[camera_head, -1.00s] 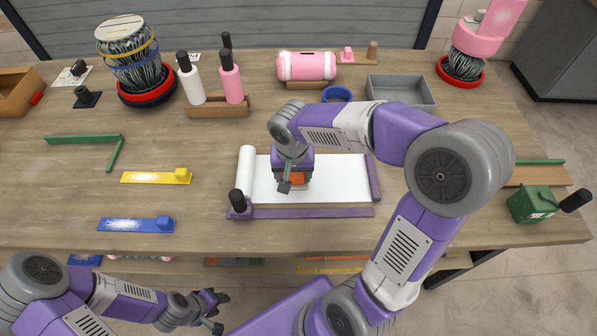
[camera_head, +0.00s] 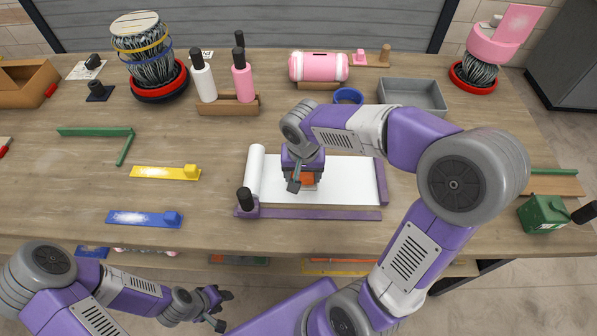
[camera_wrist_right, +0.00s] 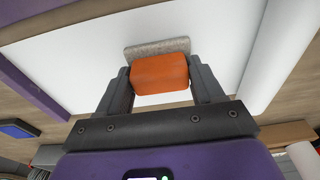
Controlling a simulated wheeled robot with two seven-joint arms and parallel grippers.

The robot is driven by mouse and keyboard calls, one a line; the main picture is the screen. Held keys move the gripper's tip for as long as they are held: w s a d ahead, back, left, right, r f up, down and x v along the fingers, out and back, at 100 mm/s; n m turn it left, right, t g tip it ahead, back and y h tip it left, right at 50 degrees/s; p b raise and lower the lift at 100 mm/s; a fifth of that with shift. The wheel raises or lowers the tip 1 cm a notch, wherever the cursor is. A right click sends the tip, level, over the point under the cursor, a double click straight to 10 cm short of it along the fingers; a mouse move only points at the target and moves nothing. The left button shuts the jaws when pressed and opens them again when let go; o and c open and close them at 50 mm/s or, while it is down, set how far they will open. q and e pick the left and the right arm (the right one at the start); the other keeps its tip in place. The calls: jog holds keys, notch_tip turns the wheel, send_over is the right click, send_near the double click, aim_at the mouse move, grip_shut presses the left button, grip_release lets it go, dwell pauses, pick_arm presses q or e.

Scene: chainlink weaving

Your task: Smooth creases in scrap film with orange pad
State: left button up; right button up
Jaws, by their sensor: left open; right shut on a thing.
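The scrap film (camera_head: 345,172) is a white sheet lying flat between purple bars, with a white roll (camera_head: 255,170) at its left end. No creases can be made out. My right gripper (camera_head: 304,182) is over the left-middle of the film, shut on the orange pad (camera_head: 308,178). In the right wrist view the orange pad (camera_wrist_right: 160,74) sits between both fingers, with a grey layer (camera_wrist_right: 158,47) on its far side against the white film. Whether it touches the film cannot be told. My left gripper (camera_head: 222,306) is open and empty, off the table's front edge.
A purple bar (camera_head: 320,214) with a black knob (camera_head: 245,199) runs along the film's front. Yellow (camera_head: 160,173) and blue (camera_head: 140,218) tools lie to the left. A bottle rack (camera_head: 228,106), grey tray (camera_head: 410,97) and blue ring (camera_head: 348,96) stand behind. A green box (camera_head: 543,215) is at right.

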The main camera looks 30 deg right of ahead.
jog(key=shift+s+d+f, duration=0.1)
jog(key=shift+s+d, duration=0.35)
jog(key=shift+d, duration=0.25)
jog(key=shift+s+d+f, duration=0.1)
jog(key=shift+s+d, duration=0.35)
jog(key=shift+d, duration=0.25)
jog(key=shift+s+d+r, duration=0.1)
jog(key=shift+s+d, duration=0.35)
jog(key=shift+d, duration=0.25)
jog(key=shift+s+d+r, duration=0.1)
jog(key=shift+s+d, duration=0.3)
jog(key=shift+d, duration=0.3)
jog(key=shift+w+f, duration=0.1)
jog(key=shift+f, duration=0.05)
jog(key=shift+a, duration=0.15)
jog(key=shift+w+a, duration=0.4)
jog(key=shift+a, duration=0.15)
jog(key=shift+w+a+b, duration=0.2)
jog(key=shift+w+a, duration=0.35)
jog(key=shift+a, duration=0.4)
jog(key=shift+w+a+b, duration=0.2)
jog(key=shift+w+a, duration=0.35)
jog(key=shift+a, duration=0.35)
jog(key=shift+w+a, duration=0.5)
jog(key=shift+a, duration=0.3)
